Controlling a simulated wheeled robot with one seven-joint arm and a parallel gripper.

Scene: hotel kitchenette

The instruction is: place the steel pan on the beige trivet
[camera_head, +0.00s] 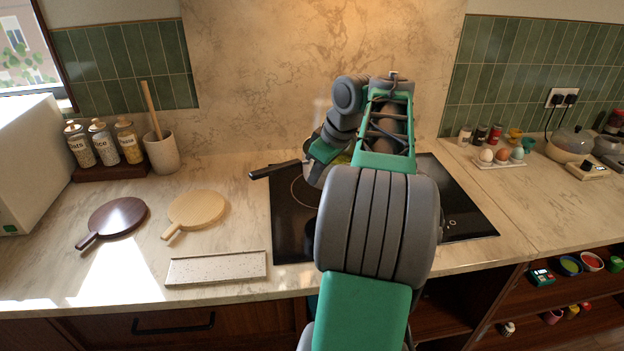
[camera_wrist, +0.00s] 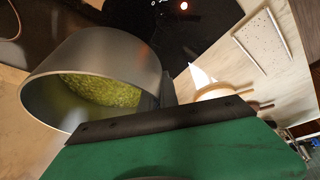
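The steel pan (camera_wrist: 142,68) shows large in the wrist view, with green contents inside. In the head view, my gripper (camera_head: 318,165) and arm cover most of the pan. A dark handle (camera_head: 273,170) sticks out to the left of my gripper there. My gripper (camera_wrist: 168,100) is right at the handle side of the pan. Its fingertips are hidden, so its grip on the handle cannot be made out. I cannot tell whether the pan touches the hob. The beige trivet (camera_head: 198,208), round with a short handle, lies flat and empty on the counter left of the hob.
A dark round board (camera_head: 118,214) lies left of the trivet. A pale speckled slab (camera_head: 216,268) lies in front of it. The black hob (camera_head: 462,205) is under my arm. Jars (camera_head: 102,143) and a utensil crock (camera_head: 162,153) stand at the back left.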

